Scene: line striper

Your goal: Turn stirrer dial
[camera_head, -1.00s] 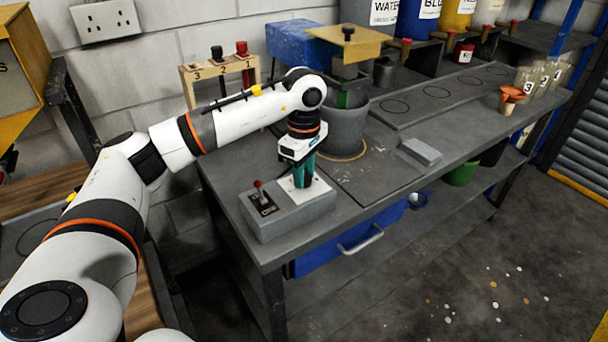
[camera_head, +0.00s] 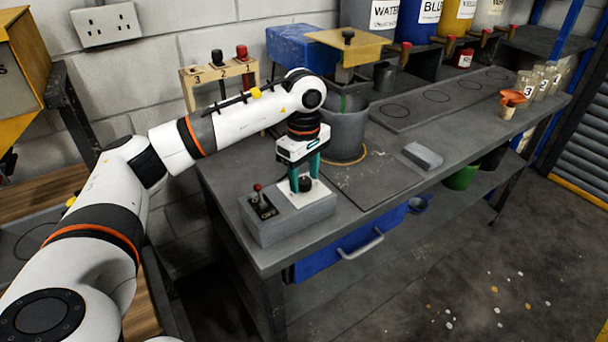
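The stirrer control box (camera_head: 290,222) is a grey block on the near left part of the bench. Its white plate carries a black dial (camera_head: 305,185), and a red-knobbed lever (camera_head: 258,189) stands on its left part. My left gripper (camera_head: 305,179) points down over the dial, its two teal fingers spread apart. The dial shows between and just below the fingertips; I cannot tell whether either finger touches it. A grey mixing pot (camera_head: 345,138) with a stirrer stands behind the gripper. My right gripper is not in view.
A grey block (camera_head: 423,155) lies right of the pot on the bench (camera_head: 360,188). An orange funnel (camera_head: 512,99) and numbered jars stand at the right end. A rack (camera_head: 218,80) holds numbered tools by the wall. The bench front is mostly clear.

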